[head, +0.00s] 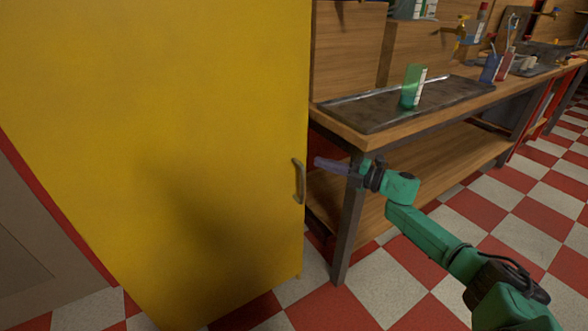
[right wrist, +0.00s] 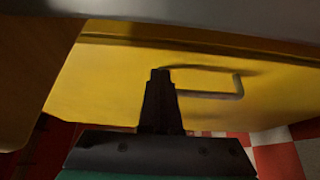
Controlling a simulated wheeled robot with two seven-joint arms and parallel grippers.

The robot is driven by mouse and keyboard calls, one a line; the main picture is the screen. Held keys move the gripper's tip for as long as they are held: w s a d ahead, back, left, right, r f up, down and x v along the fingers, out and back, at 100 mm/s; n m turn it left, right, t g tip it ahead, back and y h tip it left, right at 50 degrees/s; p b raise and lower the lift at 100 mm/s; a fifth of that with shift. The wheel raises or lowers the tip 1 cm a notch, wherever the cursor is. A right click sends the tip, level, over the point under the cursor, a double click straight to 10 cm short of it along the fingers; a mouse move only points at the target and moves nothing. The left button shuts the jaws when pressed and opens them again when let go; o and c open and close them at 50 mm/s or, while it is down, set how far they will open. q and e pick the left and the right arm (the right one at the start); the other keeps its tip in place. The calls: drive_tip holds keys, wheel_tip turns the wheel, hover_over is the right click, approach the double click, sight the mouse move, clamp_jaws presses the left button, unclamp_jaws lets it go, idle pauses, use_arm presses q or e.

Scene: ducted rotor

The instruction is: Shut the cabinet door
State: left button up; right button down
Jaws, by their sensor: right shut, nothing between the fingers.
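The yellow cabinet door (head: 180,130) fills the left of the head view, with its free edge beside the wooden bench. Whether it stands ajar is hard to tell. Its metal handle (head: 299,182) is near that free edge. My right gripper (head: 318,163) is shut and empty, pointing left, close to the handle on its right side. In the right wrist view the shut fingers (right wrist: 160,75) point at the yellow door (right wrist: 100,80), and the handle (right wrist: 225,92) shows just right of them. Contact cannot be told. My left gripper is not in view.
A wooden bench (head: 340,126) with dark metal legs stands right of the door, close to my right arm. The checkered floor (head: 500,235) at the right is free.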

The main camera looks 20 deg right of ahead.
use_arm(q)
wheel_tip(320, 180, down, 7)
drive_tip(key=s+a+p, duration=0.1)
drive_tip(key=p, duration=0.1)
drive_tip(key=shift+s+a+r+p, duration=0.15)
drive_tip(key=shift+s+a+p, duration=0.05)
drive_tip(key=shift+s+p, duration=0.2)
use_arm(e)
drive_tip(key=v, duration=1.4)
drive_tip(key=shift+s, duration=0.2)
drive_tip(key=shift+d, duration=0.1)
